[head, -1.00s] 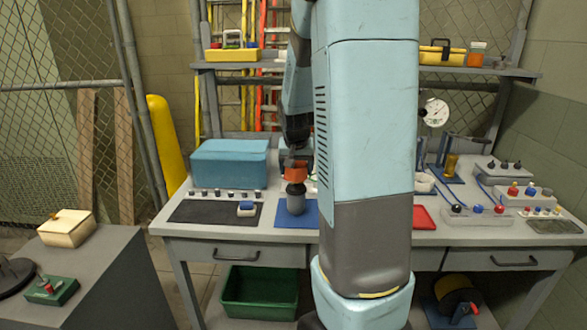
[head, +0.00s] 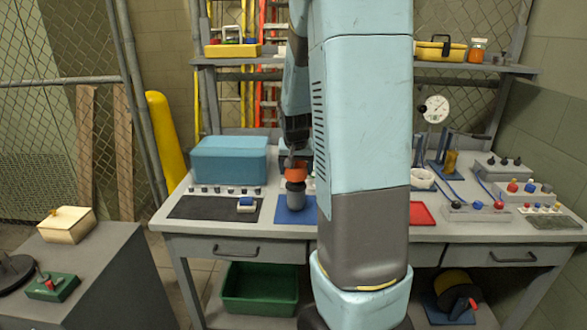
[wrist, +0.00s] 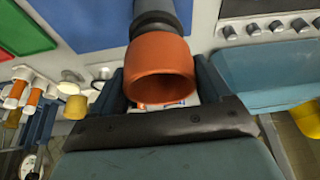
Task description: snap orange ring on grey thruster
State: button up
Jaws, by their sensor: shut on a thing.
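The orange ring (head: 297,173) is between the fingers of my gripper (head: 297,158), which is shut on it. In the head view the ring is directly above the grey thruster (head: 296,193), which stands upright on a blue mat (head: 284,215). In the wrist view the orange ring (wrist: 150,52) shows its open mouth toward the camera, with dark fingers of my gripper (wrist: 160,88) on both sides. The grey thruster (wrist: 157,8) lies just beyond the ring, in line with it. The ring hides their meeting point, so I cannot tell how far it is on.
A blue box (head: 229,160) and a black mat (head: 205,208) with a small blue-and-white block (head: 246,204) lie left of the thruster. A red tray (head: 421,214) and switch boxes stand to the right. My arm hides the bench's middle.

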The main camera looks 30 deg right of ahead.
jog(key=shift+f, duration=1.45)
dwell(0.6)
dwell(0.4)
jog(key=o, duration=1)
jog(key=shift+c, duration=0.2)
jog(key=v, duration=1.3)
jog(key=shift+r, duration=0.35)
jog(key=shift+s, duration=0.15)
jog(key=shift+c, duration=0.2)
